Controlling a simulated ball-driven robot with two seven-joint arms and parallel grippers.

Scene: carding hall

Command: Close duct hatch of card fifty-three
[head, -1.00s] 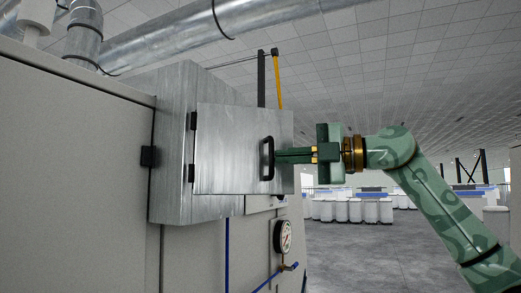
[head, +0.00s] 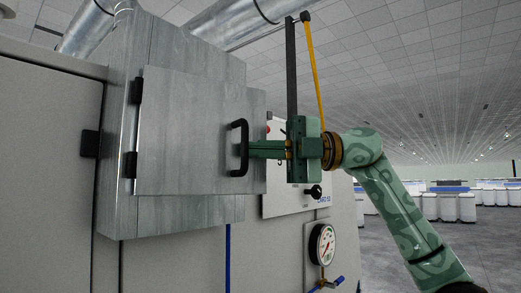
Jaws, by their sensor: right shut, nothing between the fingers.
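The duct hatch (head: 190,130) is a flat grey metal door with black hinges on its left edge and a black bar handle (head: 237,148) near its right edge. In the head view it stands a little off the metal duct box (head: 120,200), and its right edge juts past the box, so it looks ajar. My right gripper (head: 252,150) is shut and empty, its fingertips at the right side of the handle. I cannot tell whether they touch the handle or the door. My left gripper is not in view.
A white panel (head: 285,200) with partly hidden lettering and a pressure gauge (head: 321,244) sit right of the hatch. A dark post and a yellow bar (head: 313,65) rise behind my gripper. Open floor and white bins (head: 450,206) lie at the right.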

